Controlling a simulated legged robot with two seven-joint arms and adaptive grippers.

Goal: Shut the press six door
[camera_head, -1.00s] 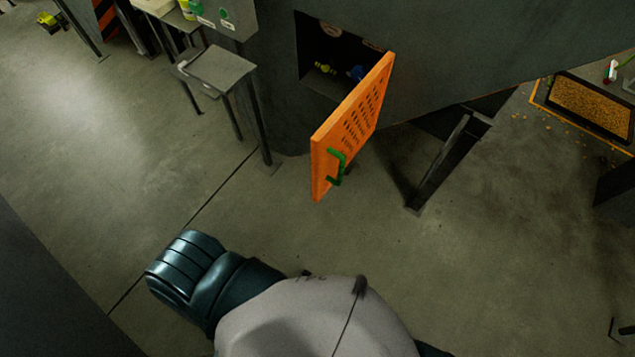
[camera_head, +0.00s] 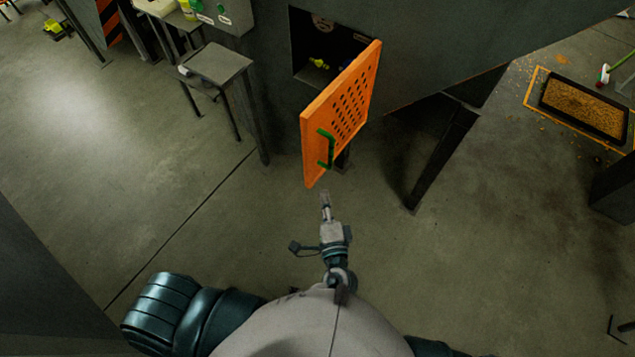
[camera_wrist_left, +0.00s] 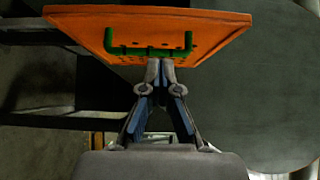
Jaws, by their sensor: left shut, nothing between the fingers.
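The orange press door (camera_head: 345,105) stands ajar on the dark press body, with rows of holes and a green handle (camera_head: 326,148) on its outer face. The dark opening (camera_head: 312,45) beside it is partly uncovered. My left gripper (camera_head: 325,195) is shut and empty, just below the door's lower near edge in the head view. In the left wrist view the closed fingertips (camera_wrist_left: 160,64) point at the door (camera_wrist_left: 150,22), close under the green handle (camera_wrist_left: 150,50). I cannot tell whether they touch it. My right gripper is not in view.
A small grey table (camera_head: 215,68) stands left of the door. A slanted dark support leg (camera_head: 440,155) is to the right. A tray of brown grain (camera_head: 585,108) lies on the floor farther right. The floor in front is clear.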

